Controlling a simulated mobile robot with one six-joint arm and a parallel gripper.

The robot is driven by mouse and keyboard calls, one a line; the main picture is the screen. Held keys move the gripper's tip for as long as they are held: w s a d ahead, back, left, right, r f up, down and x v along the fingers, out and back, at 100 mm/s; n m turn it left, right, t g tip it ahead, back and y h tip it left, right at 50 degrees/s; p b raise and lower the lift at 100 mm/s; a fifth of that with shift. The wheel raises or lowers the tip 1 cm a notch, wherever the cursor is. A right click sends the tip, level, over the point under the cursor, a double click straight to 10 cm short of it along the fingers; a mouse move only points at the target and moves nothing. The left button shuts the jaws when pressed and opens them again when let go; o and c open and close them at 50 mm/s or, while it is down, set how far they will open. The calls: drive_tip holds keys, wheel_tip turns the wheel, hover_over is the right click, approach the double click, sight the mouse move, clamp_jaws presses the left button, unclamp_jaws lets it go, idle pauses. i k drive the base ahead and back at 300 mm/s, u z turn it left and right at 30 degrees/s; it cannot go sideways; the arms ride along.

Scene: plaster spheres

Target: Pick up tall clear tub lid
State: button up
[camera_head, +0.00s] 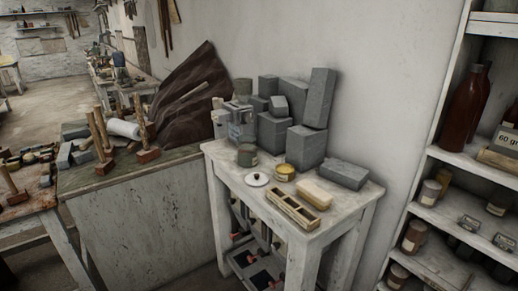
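A small round white lid (257,179) with a dark spot at its centre lies flat near the front left edge of a worn white table. It looks like the tub lid, but I cannot tell for sure at this size. Just behind it stands a dark greenish can (247,155). A yellow tin (285,173) stands close to its right. I cannot make out a tall clear tub with certainty. My gripper is not in view.
Several grey blocks (305,147) are stacked at the back of the white table (333,210). A wooden compartment tray (292,209) and a pale block (315,193) lie right of the lid. Shelves (455,160) stand at the right, a cluttered bench (140,175) at the left.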

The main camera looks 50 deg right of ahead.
sight(254, 180)
drive_tip(key=z, duration=4.35)
drive_tip(key=i, duration=0.1)
drive_tip(key=u, duration=2.95)
drive_tip(key=k, duration=0.9)
drive_tip(key=u, duration=0.2)
drive_tip(key=i, duration=0.8)
drive_tip(key=z, duration=0.05)
